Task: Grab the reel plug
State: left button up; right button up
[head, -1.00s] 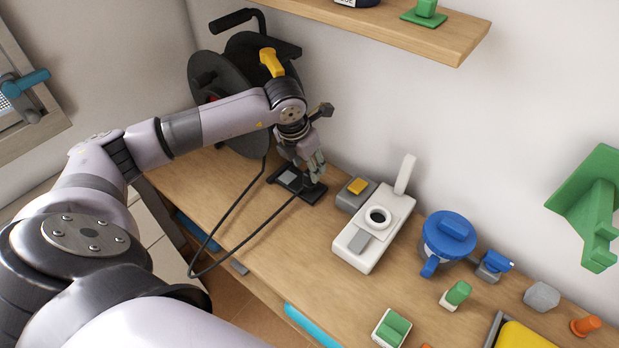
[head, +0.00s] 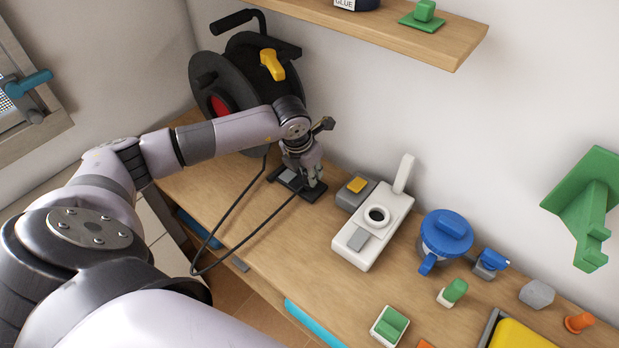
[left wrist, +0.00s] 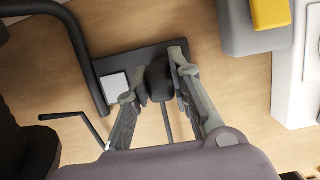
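The black reel plug (left wrist: 157,80) stands at the black base plate (left wrist: 108,66) on the workbench, with its cord running toward my wrist. My left gripper (left wrist: 154,84) is open around it in the left wrist view, one finger on each side. The right-hand finger is very close to the plug; contact is unclear. In the head view the left gripper (head: 313,182) is low over the base plate (head: 286,177) and mostly hides the plug. The cable reel (head: 232,80), black with a yellow handle, stands behind my arm. My right gripper is out of view.
A grey block with a yellow button (head: 357,185) and a white device (head: 372,232) stand just right of the gripper. A blue-lidded container (head: 446,235) is farther right. The reel's black cable (head: 232,250) loops over the bench's front edge. A shelf (head: 400,30) overhangs behind.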

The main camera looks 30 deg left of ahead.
pick_arm(q)
grip_shut()
